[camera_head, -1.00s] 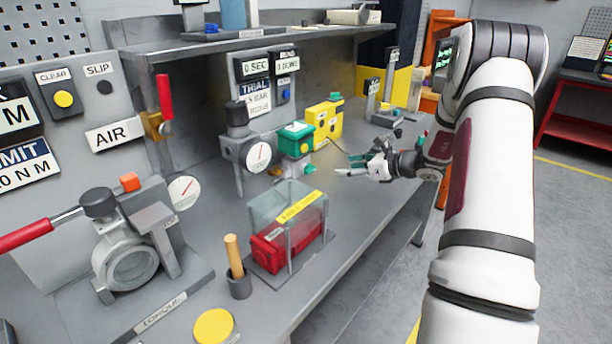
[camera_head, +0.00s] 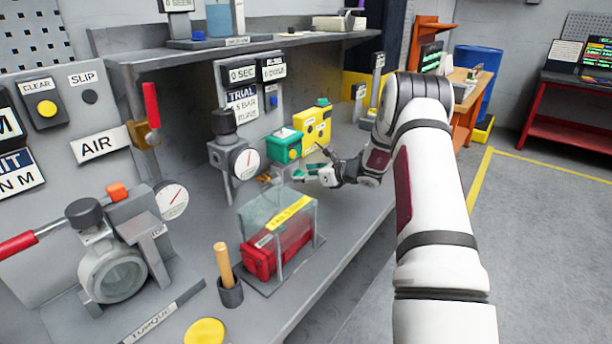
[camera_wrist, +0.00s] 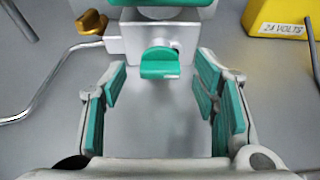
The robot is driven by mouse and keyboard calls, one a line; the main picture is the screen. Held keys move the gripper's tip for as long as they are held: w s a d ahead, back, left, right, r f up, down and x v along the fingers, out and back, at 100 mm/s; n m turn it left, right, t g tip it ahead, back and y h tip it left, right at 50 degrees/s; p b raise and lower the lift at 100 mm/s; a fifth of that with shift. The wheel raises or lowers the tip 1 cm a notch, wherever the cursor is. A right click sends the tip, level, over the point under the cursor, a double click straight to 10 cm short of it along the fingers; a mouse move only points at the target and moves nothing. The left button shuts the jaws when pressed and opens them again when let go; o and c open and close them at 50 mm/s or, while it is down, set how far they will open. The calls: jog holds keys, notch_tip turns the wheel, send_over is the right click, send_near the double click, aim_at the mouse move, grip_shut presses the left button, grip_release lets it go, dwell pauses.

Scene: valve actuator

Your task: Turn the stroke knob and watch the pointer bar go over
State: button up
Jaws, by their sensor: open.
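The actuator with a teal box (camera_head: 284,146) stands on the bench beside the yellow box. In the wrist view a teal knob (camera_wrist: 160,64) sticks out of the front of its grey block (camera_wrist: 125,38); I take it for the stroke knob. My gripper (camera_head: 303,175) is in front of the actuator, low and to its right. In the wrist view my gripper (camera_wrist: 160,84) is open, with teal pads left and right of the knob and clear gaps on both sides. The knob appears at or just beyond the fingertips. I cannot make out the pointer bar.
A brass fitting (camera_wrist: 91,22) and a bent metal tube (camera_wrist: 45,95) are left of the block. A yellow box (camera_head: 314,127) stands to the right. A gauge (camera_head: 245,162) and a clear-covered red box (camera_head: 280,252) are nearby. The bench is bare below the knob.

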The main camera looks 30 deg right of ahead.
jog(key=shift+w+f, duration=0.1)
jog(key=shift+w, duration=0.1)
jog(key=shift+a, duration=0.1)
jog(key=c, duration=1.2)
jog(key=shift+o, duration=0.2)
